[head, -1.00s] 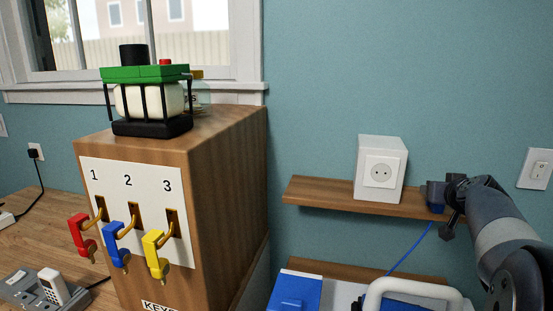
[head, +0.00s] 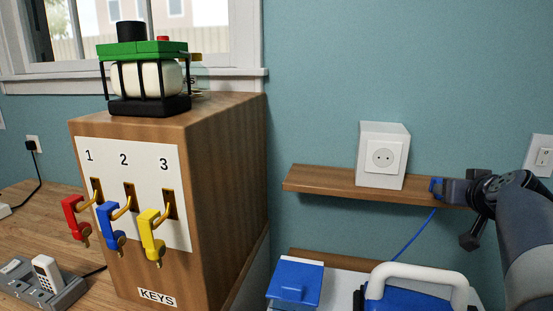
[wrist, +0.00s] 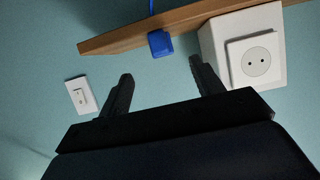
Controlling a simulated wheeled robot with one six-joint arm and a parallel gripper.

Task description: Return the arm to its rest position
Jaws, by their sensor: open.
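My arm (head: 527,235) reaches in from the right edge of the head view, near the right end of the wall shelf. My gripper (wrist: 163,82) is open, with its two dark fingers spread apart in the wrist view. Nothing is held between them. A blue plug (wrist: 160,43) is at the shelf edge beyond the fingertips. It also shows, partly hidden by my gripper, in the head view (head: 436,187). A blue cable (head: 413,233) hangs below it.
A white socket box (head: 383,157) stands on the wooden shelf (head: 325,182). Below are a blue box (head: 295,284) and a white handle (head: 420,272). A wooden key cabinet (head: 228,170) with red, blue and yellow levers stands left. A light switch (wrist: 82,96) is on the wall.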

